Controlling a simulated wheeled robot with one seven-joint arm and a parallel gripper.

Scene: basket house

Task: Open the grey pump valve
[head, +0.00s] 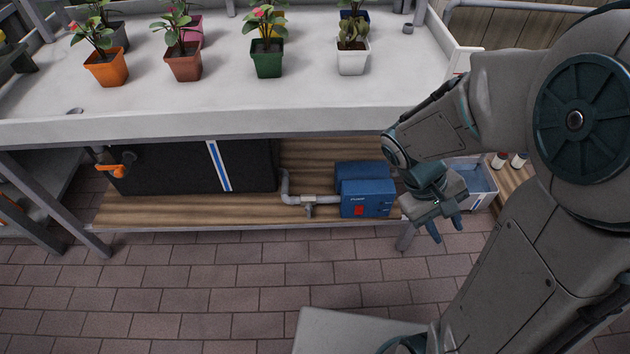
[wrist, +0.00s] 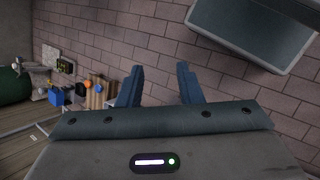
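The blue pump (head: 367,197) sits on the wooden lower shelf under the white planting table. A grey pipe runs from its left side, and the grey valve (head: 309,205) with a small handle sits on this pipe. An orange valve handle (head: 118,170) shows further left by the black tank. My gripper (head: 447,228) is to the right of the pump, in front of the shelf edge, and apart from the valve. In the wrist view my gripper (wrist: 160,88) has its two blue fingers spread, with nothing between them.
The white table (head: 210,95) with several potted plants stands above the shelf. A black tank (head: 180,170) with blue and white stripes fills the shelf's left. A table leg (head: 407,235) stands near my gripper. The brick floor (head: 200,290) in front is clear.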

